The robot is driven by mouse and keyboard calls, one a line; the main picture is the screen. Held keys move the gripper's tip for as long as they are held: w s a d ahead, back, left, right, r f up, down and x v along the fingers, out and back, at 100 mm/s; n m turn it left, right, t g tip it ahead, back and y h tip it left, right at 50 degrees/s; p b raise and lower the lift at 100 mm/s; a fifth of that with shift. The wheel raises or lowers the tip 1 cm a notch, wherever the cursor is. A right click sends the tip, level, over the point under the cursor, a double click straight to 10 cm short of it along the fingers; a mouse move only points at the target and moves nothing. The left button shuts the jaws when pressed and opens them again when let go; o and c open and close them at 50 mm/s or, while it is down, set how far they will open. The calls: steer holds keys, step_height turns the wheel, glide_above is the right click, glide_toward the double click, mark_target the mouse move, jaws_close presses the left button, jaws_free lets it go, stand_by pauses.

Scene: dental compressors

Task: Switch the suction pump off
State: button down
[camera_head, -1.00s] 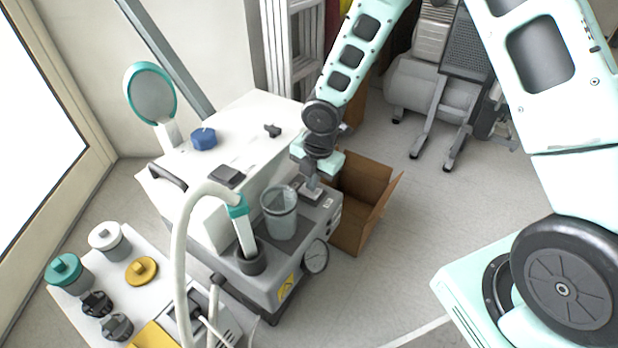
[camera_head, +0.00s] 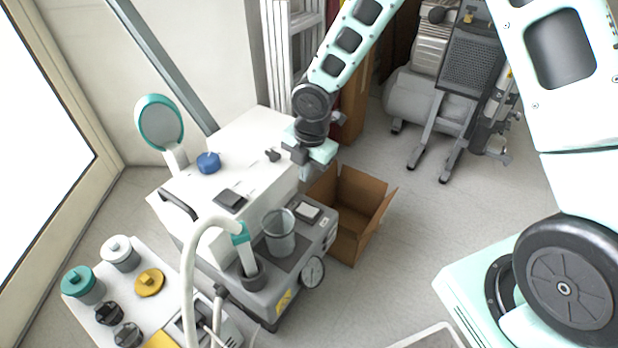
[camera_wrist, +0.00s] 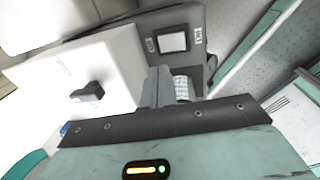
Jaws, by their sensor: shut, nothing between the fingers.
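The suction pump (camera_head: 226,180) is a white and grey machine at the centre left of the head view, with a hose, a clear cup and a round gauge. A pale rocker switch (camera_head: 308,211) in a dark frame sits on its grey deck, right of the cup. It also shows in the wrist view (camera_wrist: 173,42), between two small labels. Which way the rocker is tilted I cannot tell. My gripper (camera_head: 306,174) is shut and empty, above and behind the switch, apart from it. Its fingers show in the wrist view (camera_wrist: 157,86).
The clear cup (camera_head: 280,232) stands left of the switch. A black knob (camera_head: 272,155) and a blue knob (camera_head: 208,162) are on the white top. An open cardboard box (camera_head: 352,212) is on the floor to the right. A compressor (camera_head: 418,95) stands farther back.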

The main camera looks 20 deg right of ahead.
steer(key=r, duration=0.2)
steer(key=r+p, duration=0.1)
steer(key=shift+w+a+r, duration=0.15)
steer(key=shift+w+r, duration=0.05)
steer(key=shift+r, duration=0.2)
steer(key=s+a+r+m, duration=0.1)
steer(key=s+r+m, duration=0.45)
steer(key=s, duration=0.35)
steer(key=s+a+r+m+g, duration=0.1)
steer(key=s+a+r+m, duration=0.1)
steer(key=s+r+m, duration=0.5)
steer(key=s+a+r+m, duration=0.15)
steer(key=s+m, duration=0.35)
steer(key=s, duration=0.6)
step_height(320, 180, up, 29)
steer(key=p, duration=2.8)
steer(key=shift+d, duration=0.35)
steer(key=shift+r, duration=0.1)
